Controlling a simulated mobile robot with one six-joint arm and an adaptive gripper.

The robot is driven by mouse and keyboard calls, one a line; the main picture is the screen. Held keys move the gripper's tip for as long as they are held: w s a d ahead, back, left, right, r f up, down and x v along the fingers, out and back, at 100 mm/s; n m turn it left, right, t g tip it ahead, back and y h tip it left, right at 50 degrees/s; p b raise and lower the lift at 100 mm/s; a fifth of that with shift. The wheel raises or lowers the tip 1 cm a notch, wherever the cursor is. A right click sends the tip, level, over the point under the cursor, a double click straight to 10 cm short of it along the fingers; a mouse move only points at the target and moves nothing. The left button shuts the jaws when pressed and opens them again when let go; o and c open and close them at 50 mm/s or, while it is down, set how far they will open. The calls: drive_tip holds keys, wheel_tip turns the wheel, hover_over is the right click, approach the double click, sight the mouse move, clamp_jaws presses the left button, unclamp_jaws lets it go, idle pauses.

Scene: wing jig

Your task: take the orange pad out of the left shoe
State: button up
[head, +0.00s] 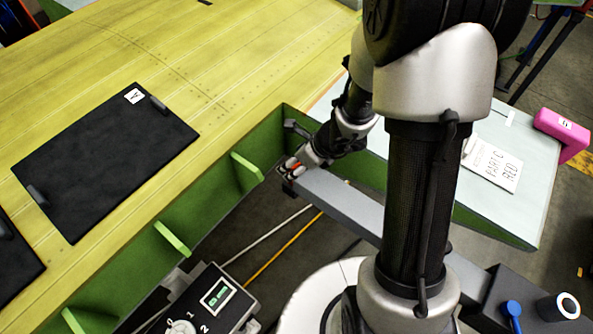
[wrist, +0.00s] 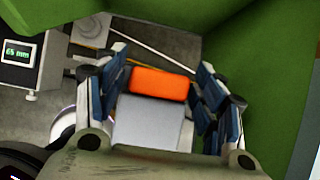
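The orange pad (wrist: 158,84) shows between my gripper's fingers in the wrist view, at the end of a light grey bar (wrist: 150,124). In the head view only a small bit of the pad (head: 296,167) shows beside the fingers, at the left end of the grey bar (head: 345,204). I cannot make out the left shoe's walls apart from this bar end. My gripper (wrist: 162,75) is open, with one finger on each side of the pad and a narrow gap seen on both sides. In the head view my gripper (head: 291,170) is small and partly hides the pad.
A green rib wall (head: 258,148) stands close behind and beside my gripper. The yellow-green wing panel (head: 200,60) carries a black mat (head: 105,165). A control box (head: 205,303) with a display stands below left. A pale table (head: 500,190) with a pink block (head: 562,135) is at right.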

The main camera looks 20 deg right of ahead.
drive_tip(key=c, duration=1.1)
drive_tip(key=shift+r, duration=0.1)
drive_tip(key=shift+c, duration=0.2)
